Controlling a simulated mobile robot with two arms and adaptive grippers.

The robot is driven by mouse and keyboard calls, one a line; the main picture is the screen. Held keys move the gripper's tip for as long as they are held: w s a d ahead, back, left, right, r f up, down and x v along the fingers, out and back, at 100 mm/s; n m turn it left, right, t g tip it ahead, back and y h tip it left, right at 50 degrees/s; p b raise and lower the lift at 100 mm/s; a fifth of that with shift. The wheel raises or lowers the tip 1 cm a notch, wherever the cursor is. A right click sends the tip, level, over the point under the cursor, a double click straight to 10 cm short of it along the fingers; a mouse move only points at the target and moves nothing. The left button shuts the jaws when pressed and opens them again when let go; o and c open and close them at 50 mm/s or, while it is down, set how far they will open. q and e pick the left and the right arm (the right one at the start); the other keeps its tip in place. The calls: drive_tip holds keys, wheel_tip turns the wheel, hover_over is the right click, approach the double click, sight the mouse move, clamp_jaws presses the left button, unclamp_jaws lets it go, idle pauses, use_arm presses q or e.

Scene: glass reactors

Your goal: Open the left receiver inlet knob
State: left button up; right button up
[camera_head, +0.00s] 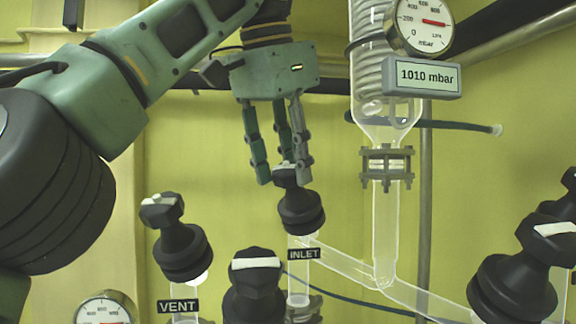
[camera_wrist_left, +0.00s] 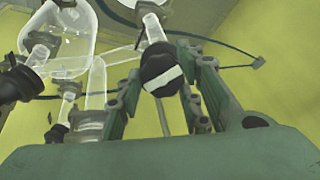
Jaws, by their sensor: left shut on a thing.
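The black inlet knob (camera_head: 300,212) sits on a glass branch above the "INLET" label (camera_head: 304,254). My left gripper (camera_head: 283,176) comes down over it from above, and its fingers are shut on the knob's top. The fingers hide part of that top in the head view. In the left wrist view the knob (camera_wrist_left: 160,72), with a white stripe across its face, sits between the fingers of the gripper (camera_wrist_left: 158,88). My right gripper is in neither view.
The vent knob (camera_head: 180,240) stands to the left, above the "VENT" label (camera_head: 178,306). Another black knob (camera_head: 254,288) is in front. A glass column (camera_head: 385,225) with a gauge (camera_head: 421,24) and a "1010 mbar" display (camera_head: 427,76) rises to the right. More black knobs (camera_head: 515,278) are at far right.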

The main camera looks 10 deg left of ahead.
use_arm(q)
drive_tip(key=shift+s+d+f, duration=0.1)
drive_tip(key=shift+d+f, duration=0.05)
drive_tip(key=shift+f, duration=0.2)
drive_tip(key=shift+g, duration=0.3)
drive_tip(key=o, duration=1)
drive_tip(key=shift+o, duration=0.4)
drive_tip(key=shift+r+n, duration=0.15)
drive_tip(key=shift+n, duration=0.15)
drive_tip(key=shift+r, duration=0.1)
